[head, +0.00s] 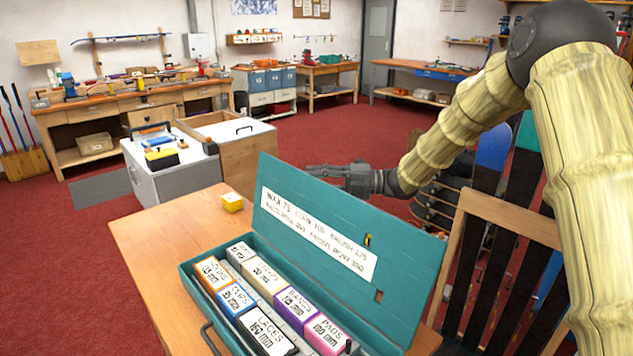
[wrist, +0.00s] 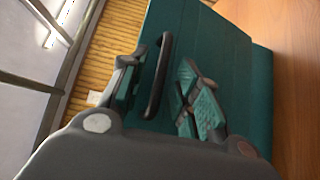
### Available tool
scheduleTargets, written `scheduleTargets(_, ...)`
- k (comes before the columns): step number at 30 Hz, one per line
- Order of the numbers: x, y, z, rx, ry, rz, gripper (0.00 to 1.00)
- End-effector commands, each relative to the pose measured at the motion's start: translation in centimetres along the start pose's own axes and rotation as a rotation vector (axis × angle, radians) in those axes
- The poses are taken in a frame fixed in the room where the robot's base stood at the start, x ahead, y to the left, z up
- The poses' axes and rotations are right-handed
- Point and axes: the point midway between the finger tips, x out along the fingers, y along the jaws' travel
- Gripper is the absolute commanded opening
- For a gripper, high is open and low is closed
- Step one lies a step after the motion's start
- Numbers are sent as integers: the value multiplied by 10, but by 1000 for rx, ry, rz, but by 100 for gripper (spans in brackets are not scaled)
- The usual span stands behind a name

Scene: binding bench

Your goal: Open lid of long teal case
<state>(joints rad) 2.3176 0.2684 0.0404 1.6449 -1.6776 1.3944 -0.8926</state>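The long teal case (head: 190,275) sits on a wooden table. Its teal lid (head: 400,265) stands open, tilted back, with a white text label (head: 315,235) on its inner face. Labelled boxes fill the case. My gripper (head: 318,173) is at the lid's far side, above its upper edge, and the lid hides part of it. In the wrist view my gripper (wrist: 165,95) is open, its two fingers apart with a black bar handle (wrist: 158,75) between them, in front of a teal panel (wrist: 225,60). I cannot tell whether a finger touches the handle.
A small yellow box (head: 232,202) lies on the wooden table (head: 150,235) behind the case. A wooden rack (head: 510,218) with skis stands to the right. Grey cabinets (head: 175,165) stand beyond the table. Red floor is open behind.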

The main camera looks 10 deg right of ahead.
Motion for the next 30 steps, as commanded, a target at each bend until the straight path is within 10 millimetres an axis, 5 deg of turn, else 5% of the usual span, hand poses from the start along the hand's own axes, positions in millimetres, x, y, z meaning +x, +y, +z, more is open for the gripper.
scheduleTargets(8,-21,0,1,-1,-2,0,32)
scheduleTargets(21,-98,0,1,0,-2,0,32)
scheduleTargets(30,-120,0,0,1,0,0,32)
